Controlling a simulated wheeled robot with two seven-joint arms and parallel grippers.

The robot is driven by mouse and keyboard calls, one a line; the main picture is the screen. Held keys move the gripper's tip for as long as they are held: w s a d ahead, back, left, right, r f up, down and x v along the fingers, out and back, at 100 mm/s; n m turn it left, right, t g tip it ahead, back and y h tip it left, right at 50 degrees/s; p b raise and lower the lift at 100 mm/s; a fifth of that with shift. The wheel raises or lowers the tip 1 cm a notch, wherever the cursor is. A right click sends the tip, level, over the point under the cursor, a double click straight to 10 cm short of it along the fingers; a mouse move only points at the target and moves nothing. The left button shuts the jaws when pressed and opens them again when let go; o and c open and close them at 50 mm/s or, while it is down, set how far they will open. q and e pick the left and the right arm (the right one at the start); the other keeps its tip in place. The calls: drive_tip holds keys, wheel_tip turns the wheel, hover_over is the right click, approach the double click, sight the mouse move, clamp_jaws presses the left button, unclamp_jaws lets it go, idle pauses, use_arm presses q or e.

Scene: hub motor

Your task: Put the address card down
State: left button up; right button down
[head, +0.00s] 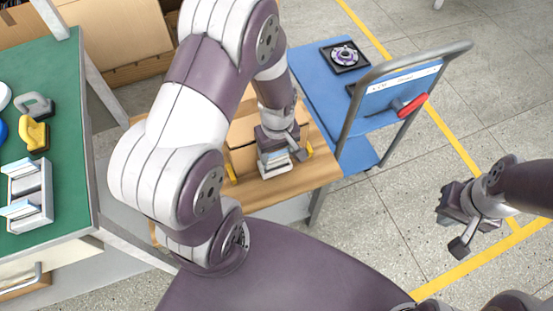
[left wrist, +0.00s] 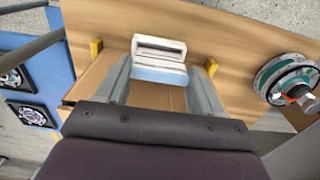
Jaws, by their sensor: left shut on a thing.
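My left gripper (head: 277,165) is shut on the address card, a pale block-like piece with a light blue side (head: 275,168). In the left wrist view the address card (left wrist: 160,52) sits between the two finger tips of my left gripper (left wrist: 162,80). It is over or against the cardboard box (head: 242,135), between yellow corner pieces (left wrist: 96,48) on the wooden table (head: 275,190). I cannot tell whether the card touches the box. My right gripper (head: 456,220) is open and empty, over the floor at the right.
A blue cart (head: 315,70) with a motor part (head: 344,55) on a black pad stands behind the wooden table. A hub motor (left wrist: 288,80) is at the right in the wrist view. The green table (head: 60,130) at left bears a white-blue rack (head: 28,192) and a yellow tool (head: 34,136).

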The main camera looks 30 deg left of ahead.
sight(276, 158)
use_arm(q)
drive_tip(key=shift+w+a+f, duration=0.15)
drive_tip(key=shift+a+f, duration=0.05)
drive_tip(key=shift+f, duration=0.1)
wheel_tip(276, 158, down, 4)
drive_tip(key=shift+r+b, duration=0.1)
drive_tip(key=shift+b, duration=0.55)
drive_tip(key=shift+w, duration=0.1)
drive_tip(key=o, duration=1)
